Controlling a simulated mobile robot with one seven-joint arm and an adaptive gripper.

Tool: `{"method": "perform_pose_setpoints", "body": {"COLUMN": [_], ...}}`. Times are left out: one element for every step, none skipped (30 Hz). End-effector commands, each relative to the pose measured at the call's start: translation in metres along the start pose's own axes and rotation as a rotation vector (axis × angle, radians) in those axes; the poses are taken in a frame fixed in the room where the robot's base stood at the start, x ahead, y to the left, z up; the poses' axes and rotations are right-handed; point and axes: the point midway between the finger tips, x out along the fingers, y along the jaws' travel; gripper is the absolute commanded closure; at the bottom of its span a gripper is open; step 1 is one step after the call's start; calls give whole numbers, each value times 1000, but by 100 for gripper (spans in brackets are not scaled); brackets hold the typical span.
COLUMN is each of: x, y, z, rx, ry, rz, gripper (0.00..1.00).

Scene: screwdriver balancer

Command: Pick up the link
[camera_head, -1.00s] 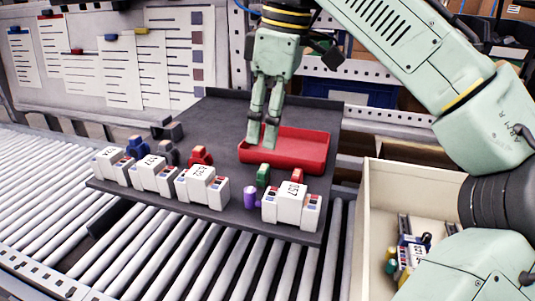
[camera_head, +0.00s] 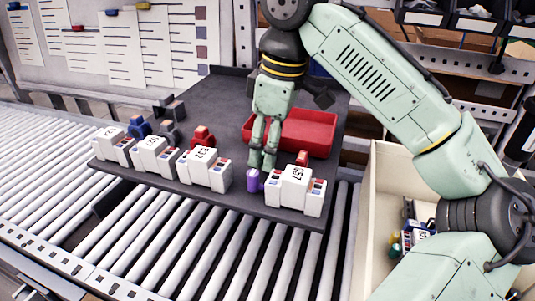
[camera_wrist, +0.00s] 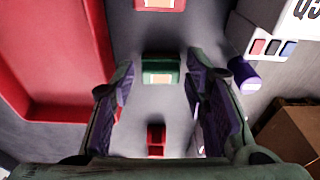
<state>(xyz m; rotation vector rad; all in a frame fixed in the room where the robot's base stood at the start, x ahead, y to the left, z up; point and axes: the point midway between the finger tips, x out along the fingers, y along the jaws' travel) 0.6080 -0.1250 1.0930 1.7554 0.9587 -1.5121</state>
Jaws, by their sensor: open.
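My gripper (camera_head: 262,158) points down over the front right of the dark tray (camera_head: 228,110), its fingertips low behind a purple piece (camera_head: 253,181). In the wrist view my gripper (camera_wrist: 162,88) is open, with two fingers apart. A green piece (camera_wrist: 158,69) with a tan face lies between and just beyond the fingertips, not gripped. In the head view the gripper hides it. A small red piece (camera_wrist: 156,138) shows between the fingers, nearer the camera. Another red piece (camera_head: 302,158) stands behind the white block marked 957 (camera_head: 295,185). I cannot tell which piece is the link.
A red bin (camera_head: 310,135) lies just behind the gripper. Several white blocks line the tray's front edge, with blue, grey and red pieces (camera_head: 203,138) behind them. A cream box (camera_head: 375,210) with parts stands at right. Rollers (camera_head: 170,235) run in front.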

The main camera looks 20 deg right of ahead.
Motion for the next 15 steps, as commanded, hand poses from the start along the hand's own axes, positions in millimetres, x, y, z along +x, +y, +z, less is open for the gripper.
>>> {"method": "perform_pose_setpoints", "body": {"x": [4,6,9,10,10,11,11,11,11,10,10,10,10,10,10], "y": [0,0,0,0,0,0,0,0,0,0,0,0,0,0,0], "z": [0,0,0,0,0,0,0,0,0,0,0,0,0,0,0], "rx": [0,0,0,0,0,0,0,0,0,0,0,0,0,0,0], "ry": [0,1,1,1,1,1,1,1,1,1,1,1,1,1,1], "rz": [-1,0,0,0,0,0,0,0,0,0,0,0,0,0,0], "gripper": [58,58,58,58,58,58,58,58,58,58,60,62,64,66,69]}}
